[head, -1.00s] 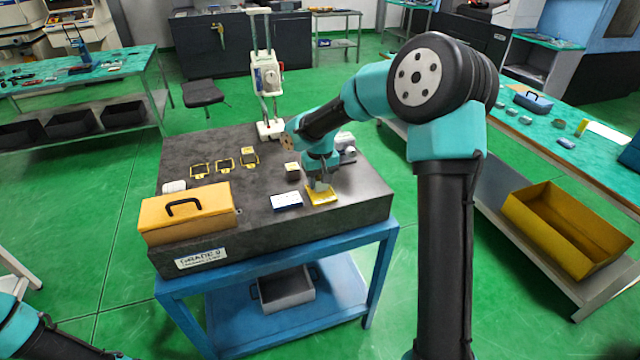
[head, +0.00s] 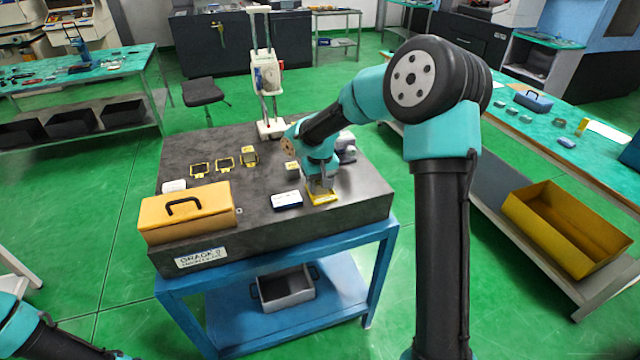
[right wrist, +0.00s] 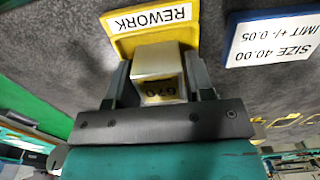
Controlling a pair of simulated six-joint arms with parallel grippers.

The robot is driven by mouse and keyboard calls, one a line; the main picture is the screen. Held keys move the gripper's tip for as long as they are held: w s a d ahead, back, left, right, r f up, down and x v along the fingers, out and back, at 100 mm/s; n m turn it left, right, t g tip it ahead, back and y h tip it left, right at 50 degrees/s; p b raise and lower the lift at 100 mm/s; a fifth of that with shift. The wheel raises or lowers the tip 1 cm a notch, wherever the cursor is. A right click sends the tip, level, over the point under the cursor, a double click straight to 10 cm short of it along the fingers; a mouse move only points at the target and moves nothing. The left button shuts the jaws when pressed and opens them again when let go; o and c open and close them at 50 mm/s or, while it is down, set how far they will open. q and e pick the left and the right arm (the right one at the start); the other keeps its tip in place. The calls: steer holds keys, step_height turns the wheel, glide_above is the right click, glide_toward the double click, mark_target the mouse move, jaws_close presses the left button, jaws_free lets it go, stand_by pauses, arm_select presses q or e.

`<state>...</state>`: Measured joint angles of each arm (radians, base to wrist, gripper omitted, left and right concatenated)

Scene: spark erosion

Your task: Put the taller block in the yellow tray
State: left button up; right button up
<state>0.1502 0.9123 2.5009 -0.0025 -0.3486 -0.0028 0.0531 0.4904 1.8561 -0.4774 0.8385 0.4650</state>
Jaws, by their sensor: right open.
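The yellow tray (head: 332,198), labelled REWORK (right wrist: 117,45), lies near the front of the dark stone plate. My right gripper (head: 320,186) is right over it with its fingers down. In the right wrist view, a pale metal block (right wrist: 157,62) with a dark number on its side stands between the fingers (right wrist: 160,92), over the tray. The jaws are open, with a finger on each side of it. The block's foot is hidden. A second small block (head: 292,172) stands on the plate behind the trays. My left gripper is out of view.
A blue tray (head: 287,200) with a white label lies left of the yellow one. A yellow toolbox (head: 186,220) stands at the plate's front left. Several yellow-framed items (head: 225,165) lie farther back. A white stand (head: 267,128) rises at the rear.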

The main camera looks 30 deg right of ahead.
step_height(320, 180, up, 12)
steer(key=shift+r, duration=0.25)
steer(key=shift+f, duration=0.1)
stand_by(0.7)
